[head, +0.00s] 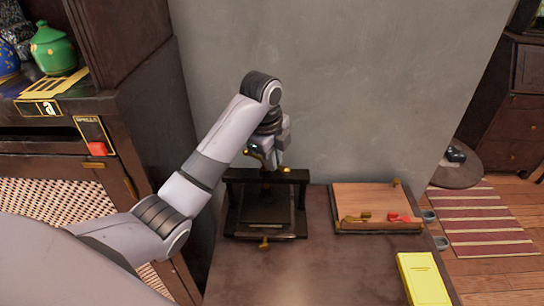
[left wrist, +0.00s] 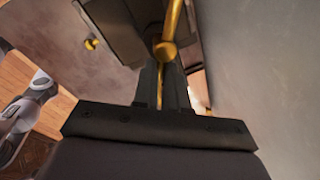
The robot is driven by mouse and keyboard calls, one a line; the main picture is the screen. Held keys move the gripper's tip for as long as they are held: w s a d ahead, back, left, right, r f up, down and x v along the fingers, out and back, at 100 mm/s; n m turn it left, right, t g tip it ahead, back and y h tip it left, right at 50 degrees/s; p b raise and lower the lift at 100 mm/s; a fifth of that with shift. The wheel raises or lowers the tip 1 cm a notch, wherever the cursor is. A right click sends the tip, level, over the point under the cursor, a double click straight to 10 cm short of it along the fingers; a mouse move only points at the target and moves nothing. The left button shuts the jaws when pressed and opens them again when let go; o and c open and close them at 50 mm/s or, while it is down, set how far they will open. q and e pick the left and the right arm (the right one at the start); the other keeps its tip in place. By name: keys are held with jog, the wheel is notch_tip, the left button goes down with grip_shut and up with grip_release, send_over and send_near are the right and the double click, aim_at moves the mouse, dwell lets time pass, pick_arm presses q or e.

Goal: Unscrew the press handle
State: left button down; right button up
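The black press (head: 232,212) stands on the dark table against the wall, with a flat bed under its top crossbar. Its brass handle (head: 285,169) sits above the crossbar, largely hidden by my left gripper (head: 268,164), which points down over it. In the left wrist view the brass handle (left wrist: 165,50) shows a rounded knob just beyond my left fingers (left wrist: 162,85). A thin strip of brass shows in the narrow gap between them, and the fingers look closed on it.
A wooden tray (head: 365,206) with small red and brass pieces lies right of the press. A yellow block (head: 424,278) is at the table's right front. A cabinet (head: 75,165) with a green pot (head: 53,47) stands left. The table's front middle is clear.

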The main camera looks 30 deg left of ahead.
pick_arm(q)
jog(key=shift+w+a+n, duration=0.1)
jog(key=shift+a+n, duration=0.15)
jog(key=shift+n, duration=0.05)
